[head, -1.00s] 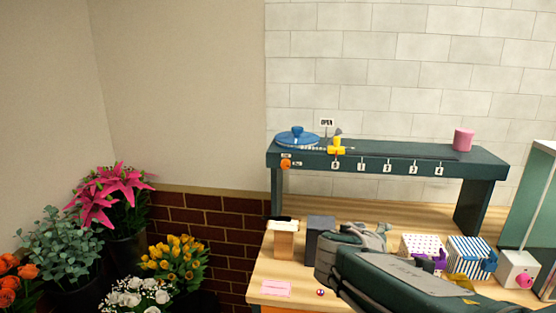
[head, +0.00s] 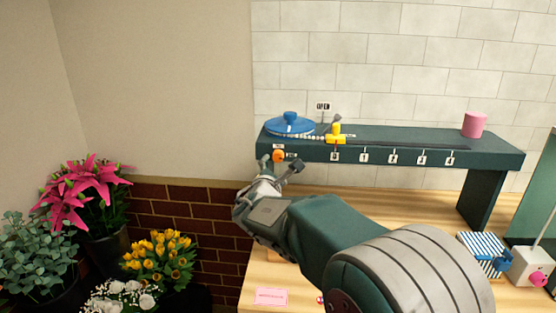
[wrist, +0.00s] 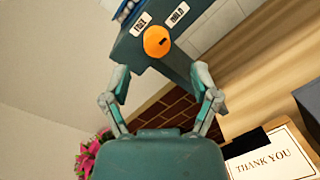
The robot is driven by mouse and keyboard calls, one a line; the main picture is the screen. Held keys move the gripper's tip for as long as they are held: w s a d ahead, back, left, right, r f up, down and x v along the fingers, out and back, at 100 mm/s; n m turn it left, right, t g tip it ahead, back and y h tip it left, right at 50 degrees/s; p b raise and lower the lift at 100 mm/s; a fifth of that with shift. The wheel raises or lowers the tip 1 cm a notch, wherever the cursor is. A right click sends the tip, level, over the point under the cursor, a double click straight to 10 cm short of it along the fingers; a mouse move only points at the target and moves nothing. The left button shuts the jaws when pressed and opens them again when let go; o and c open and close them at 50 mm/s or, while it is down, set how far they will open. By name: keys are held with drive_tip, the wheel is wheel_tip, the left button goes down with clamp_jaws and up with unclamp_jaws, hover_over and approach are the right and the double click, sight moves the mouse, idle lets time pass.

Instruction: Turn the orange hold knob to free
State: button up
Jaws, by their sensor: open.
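The orange hold knob (head: 278,156) is on the front face at the left end of the dark green shelf (head: 390,151). In the wrist view the round knob (wrist: 157,41) has a small dark mark right of its middle. A FREE label (wrist: 140,25) is at its upper left and a HOLD label (wrist: 178,13) at its upper right. My gripper (head: 281,164) is open just below and in front of the knob. In the wrist view its fingers (wrist: 162,73) stand apart, with the knob beyond and between them. No contact with the knob shows.
A blue round lid (head: 290,124) and a yellow slider (head: 335,134) sit on the shelf above, with a pink cylinder (head: 474,124) at right. A THANK YOU card (wrist: 265,155) lies below right of my gripper. Flowers (head: 157,255) stand at left.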

sight(276, 159)
drive_tip(key=w, duration=0.4)
drive_tip(key=shift+w+a+f, duration=0.1)
drive_tip(key=shift+a, duration=0.15)
drive_tip(key=shift+w, duration=0.25)
drive_tip(key=shift+w+d, duration=0.2)
drive_tip(key=shift+d, duration=0.25)
drive_tip(key=shift+c, duration=0.4)
drive_tip(key=shift+a, duration=0.2)
clamp_jaws()
